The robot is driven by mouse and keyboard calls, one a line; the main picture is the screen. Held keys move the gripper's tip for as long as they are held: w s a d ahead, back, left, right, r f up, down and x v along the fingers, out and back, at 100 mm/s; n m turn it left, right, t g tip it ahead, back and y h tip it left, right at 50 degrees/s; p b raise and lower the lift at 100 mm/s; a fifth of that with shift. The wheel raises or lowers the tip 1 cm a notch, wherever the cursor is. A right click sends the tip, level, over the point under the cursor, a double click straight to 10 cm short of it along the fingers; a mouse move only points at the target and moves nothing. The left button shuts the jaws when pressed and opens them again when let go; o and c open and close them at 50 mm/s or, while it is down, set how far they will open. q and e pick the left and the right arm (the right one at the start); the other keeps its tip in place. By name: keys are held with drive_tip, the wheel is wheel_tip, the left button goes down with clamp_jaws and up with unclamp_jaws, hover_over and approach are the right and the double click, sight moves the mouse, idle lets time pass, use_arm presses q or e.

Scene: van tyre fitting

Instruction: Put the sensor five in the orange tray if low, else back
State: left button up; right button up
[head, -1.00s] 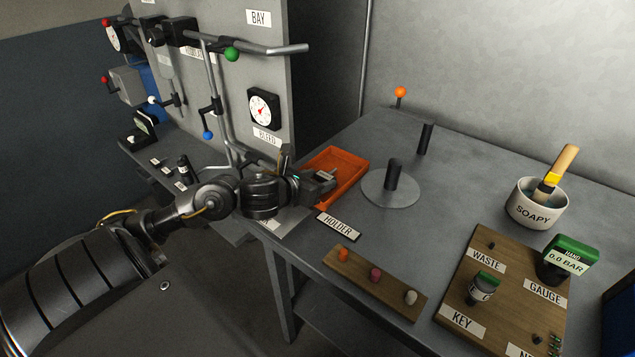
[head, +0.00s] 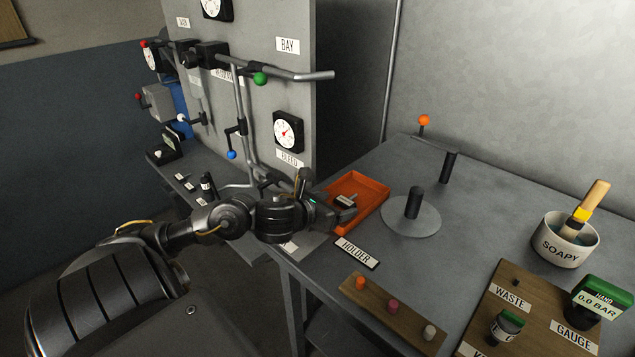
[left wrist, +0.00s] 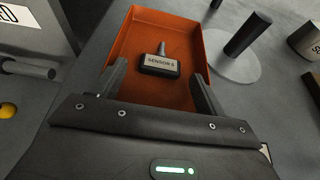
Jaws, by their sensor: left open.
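The orange tray (head: 369,190) lies on the grey bench in the head view. It fills the upper middle of the left wrist view (left wrist: 190,20). Sensor five, a small dark block with a stem and a label (left wrist: 161,64), lies in the tray; the label seems to read SENSOR 5. In the head view the sensor (head: 345,200) shows just past my left gripper (head: 340,212). My left gripper is open at the tray's near edge. Its two fingers (left wrist: 158,90) stand apart, with the sensor ahead of them and nothing held. My right gripper is in no view.
A HOLDER label (head: 357,253) lies before the tray. A post on a round disc (head: 411,218) stands right of it. A wooden strip with coloured plugs (head: 393,309), a SOAPY pot (head: 565,240) and a green-topped gauge (head: 598,297) stand nearer right. The piped panel (head: 265,60) rises behind left.

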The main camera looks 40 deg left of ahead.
use_arm(q)
drive_tip(key=v, duration=0.4)
drive_tip(key=shift+s+r, duration=0.1)
drive_tip(key=shift+s, duration=0.25)
drive_tip(key=s+p, duration=0.1)
drive_tip(key=p, duration=0.1)
drive_tip(key=s+r+p, duration=0.1)
drive_tip(key=p, duration=0.1)
drive_tip(key=shift+d+r+p, duration=0.2)
drive_tip(key=shift+r+p, duration=0.05)
drive_tip(key=shift+p, duration=0.15)
drive_tip(key=p+v, duration=0.2)
drive_tip(key=p, duration=0.1)
drive_tip(key=shift+s+a+r, duration=0.1)
drive_tip(key=shift+s, duration=0.15)
drive_tip(key=shift+s+p, duration=0.3)
drive_tip(key=shift+p, duration=0.05)
drive_tip(key=shift+s, duration=0.3)
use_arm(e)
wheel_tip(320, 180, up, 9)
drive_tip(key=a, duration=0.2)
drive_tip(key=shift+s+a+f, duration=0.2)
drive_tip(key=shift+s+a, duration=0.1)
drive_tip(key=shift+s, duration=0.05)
